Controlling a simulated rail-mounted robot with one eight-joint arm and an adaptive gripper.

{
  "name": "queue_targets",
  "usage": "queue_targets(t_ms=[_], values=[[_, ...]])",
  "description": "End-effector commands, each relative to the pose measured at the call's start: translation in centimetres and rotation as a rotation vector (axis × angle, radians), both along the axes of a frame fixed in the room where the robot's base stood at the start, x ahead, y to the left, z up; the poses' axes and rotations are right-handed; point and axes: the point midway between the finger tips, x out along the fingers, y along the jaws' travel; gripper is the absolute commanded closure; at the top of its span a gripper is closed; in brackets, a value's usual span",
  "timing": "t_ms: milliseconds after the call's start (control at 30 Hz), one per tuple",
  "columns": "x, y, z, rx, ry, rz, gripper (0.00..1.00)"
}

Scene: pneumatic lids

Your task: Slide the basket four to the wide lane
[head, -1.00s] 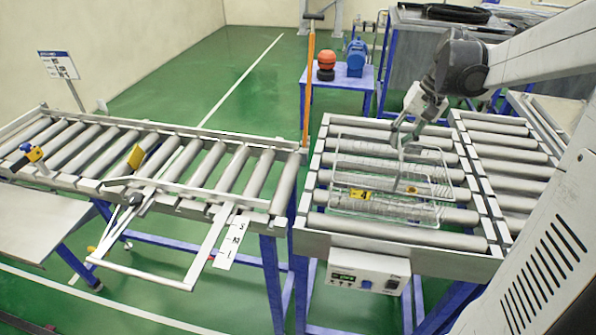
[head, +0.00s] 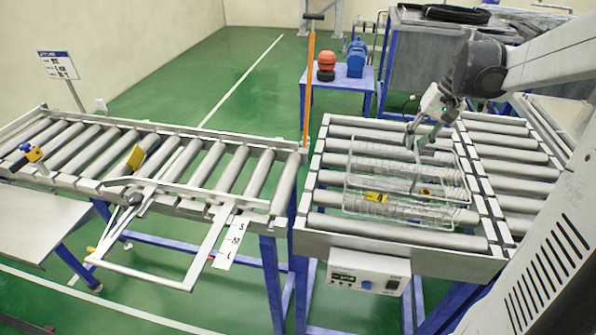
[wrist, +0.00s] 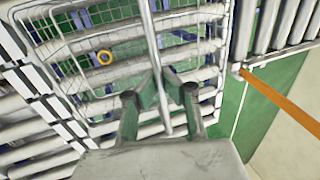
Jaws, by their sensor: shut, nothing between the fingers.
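The wire basket (head: 400,215) with a yellow tag (head: 376,197) stands on the rollers of the right-hand conveyor. The tag's mark is too small to read now. My gripper (head: 411,145) is over the basket's far part, pointing down, with its fingers shut. In the wrist view the gripper (wrist: 163,78) has a pale basket bar (wrist: 152,45) running past its fingertips; I cannot tell whether they touch. The basket's mesh (wrist: 75,45) spreads to the left there. Which track is the wide lane is not clear.
A left roller conveyor (head: 180,160) carries a hinged frame (head: 140,275) and an S, M, L strip (head: 233,240). An orange post (head: 308,80) stands between the conveyors. A control box (head: 368,270) hangs in front. More rollers (head: 515,170) lie clear to the right.

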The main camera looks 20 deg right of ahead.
Motion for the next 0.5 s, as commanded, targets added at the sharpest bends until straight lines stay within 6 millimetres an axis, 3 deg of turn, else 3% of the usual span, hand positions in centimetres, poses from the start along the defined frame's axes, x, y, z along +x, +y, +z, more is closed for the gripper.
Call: queue_targets(t_ms=[300,500], values=[[0.02,0.01,0.05,0.000,0.000,0.000,1.00],[0.02,0.01,0.03,0.000,0.000,0.000,0.73]])
